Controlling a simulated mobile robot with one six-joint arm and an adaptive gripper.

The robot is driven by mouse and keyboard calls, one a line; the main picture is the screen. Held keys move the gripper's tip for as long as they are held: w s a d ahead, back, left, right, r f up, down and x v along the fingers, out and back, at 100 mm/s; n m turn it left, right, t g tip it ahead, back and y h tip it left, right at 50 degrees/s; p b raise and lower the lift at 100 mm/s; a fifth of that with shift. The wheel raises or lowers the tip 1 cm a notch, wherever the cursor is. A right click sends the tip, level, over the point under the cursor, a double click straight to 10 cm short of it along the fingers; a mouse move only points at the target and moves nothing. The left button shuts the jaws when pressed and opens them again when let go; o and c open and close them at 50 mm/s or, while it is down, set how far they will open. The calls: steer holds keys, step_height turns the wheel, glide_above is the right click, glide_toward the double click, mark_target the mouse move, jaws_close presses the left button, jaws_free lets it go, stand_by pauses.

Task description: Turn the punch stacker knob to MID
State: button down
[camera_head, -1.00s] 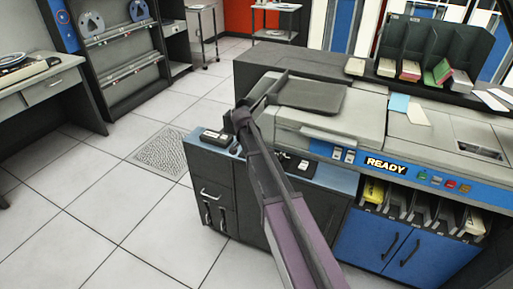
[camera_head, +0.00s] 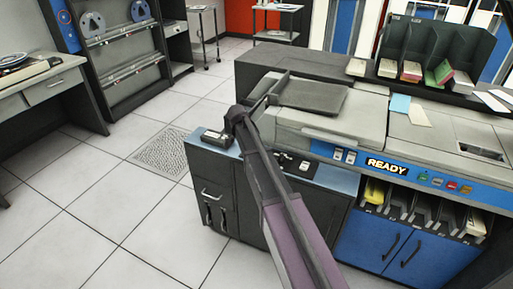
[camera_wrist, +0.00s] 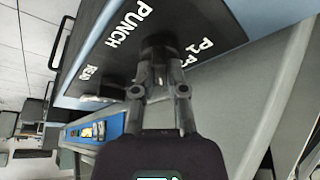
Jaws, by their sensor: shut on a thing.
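In the wrist view, a dark knob (camera_wrist: 158,40) stands on a dark panel (camera_wrist: 215,30) with white lettering. One label reads PUNCH; another beside the knob is partly covered by my gripper (camera_wrist: 159,62), and a smaller one lies at the left. My gripper's fingers are closed around the knob. The knob's pointer is not visible, so I cannot tell its setting. In the head view, my arm crosses the front of the blue-and-grey machine (camera_head: 290,130) and hides the gripper and the knob.
A lit READY sign (camera_head: 386,165) and several coloured buttons sit on the machine's blue strip. A small black device (camera_head: 214,138) rests on the blue-grey ledge left of my arm. Card racks (camera_head: 435,60) stand on top. The tiled floor at the left is clear.

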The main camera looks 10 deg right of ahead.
steer(key=shift+s+d, duration=0.15)
steer(key=shift+s, duration=0.05)
steer(key=c, duration=0.7)
jaws_free()
steer(key=shift+w, duration=0.1)
steer(key=shift+r, duration=0.15)
